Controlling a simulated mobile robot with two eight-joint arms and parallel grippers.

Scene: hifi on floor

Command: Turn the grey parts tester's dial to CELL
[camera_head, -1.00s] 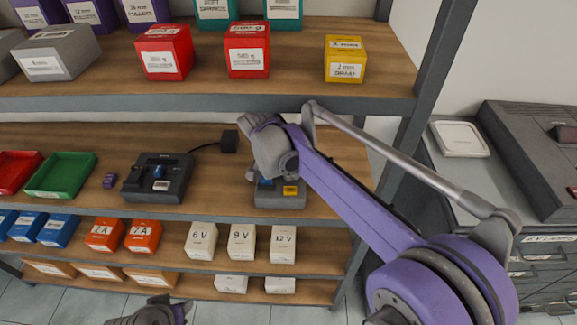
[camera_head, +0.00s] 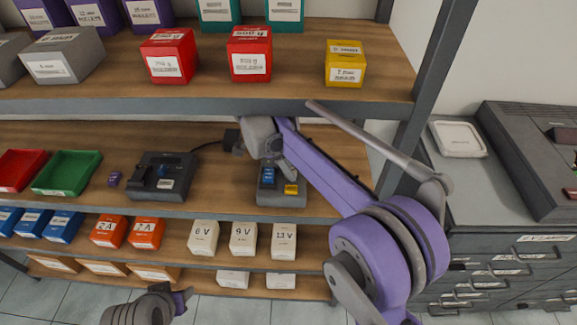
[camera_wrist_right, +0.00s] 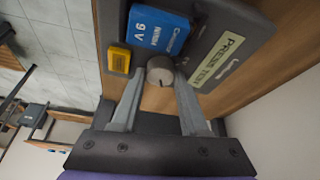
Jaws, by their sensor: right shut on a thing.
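The grey parts tester (camera_head: 282,199) sits on the middle shelf below my right wrist. In the right wrist view the tester (camera_wrist_right: 228,30) shows a pale label, a blue 9 V battery (camera_wrist_right: 158,30), a yellow block (camera_wrist_right: 119,62) and a round grey dial (camera_wrist_right: 160,70). My right gripper (camera_wrist_right: 160,84) is shut on the dial, one finger on each side. In the head view my right gripper (camera_head: 284,168) hides the dial. The dial's markings and setting cannot be read. My left gripper (camera_head: 182,301) is partly in view at the bottom, away from the shelf; its jaws are unclear.
A black charger-like device (camera_head: 162,176) and a green tray (camera_head: 68,172) stand left of the tester. The upper shelf edge (camera_head: 210,104) runs above my right wrist. A metal post (camera_head: 420,110) stands right. White voltage boxes (camera_head: 243,238) line the shelf below.

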